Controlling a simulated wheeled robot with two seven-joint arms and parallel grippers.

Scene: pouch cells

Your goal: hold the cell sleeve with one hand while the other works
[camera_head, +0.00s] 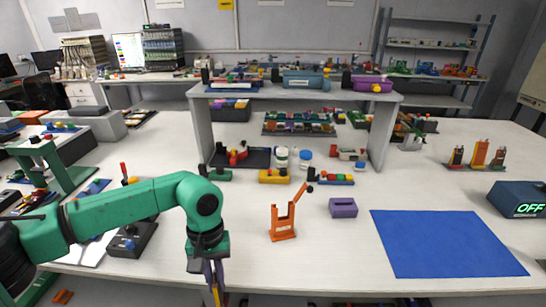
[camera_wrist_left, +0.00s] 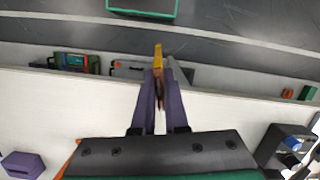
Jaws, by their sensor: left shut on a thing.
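My left gripper (camera_head: 214,284) points down near the front edge of the white table. Its two fingers also show in the left wrist view (camera_wrist_left: 159,98), shut on a thin piece with a yellow end (camera_wrist_left: 158,56). The piece also shows at the bottom of the head view (camera_head: 216,297). Most of it is hidden between the fingers, so I cannot tell whether it is the cell sleeve. An orange upright holder (camera_head: 284,222) stands to the right of the gripper. A purple block (camera_head: 343,208) lies farther right. My right gripper is in neither view.
A blue mat (camera_head: 447,243) lies bare at the right. A dark box reading OFF (camera_head: 518,199) stands beyond it. A dark box with a blue button (camera_head: 132,239) is left of my gripper. A grey raised shelf (camera_head: 292,95) spans the back. The table between holder and mat is mostly clear.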

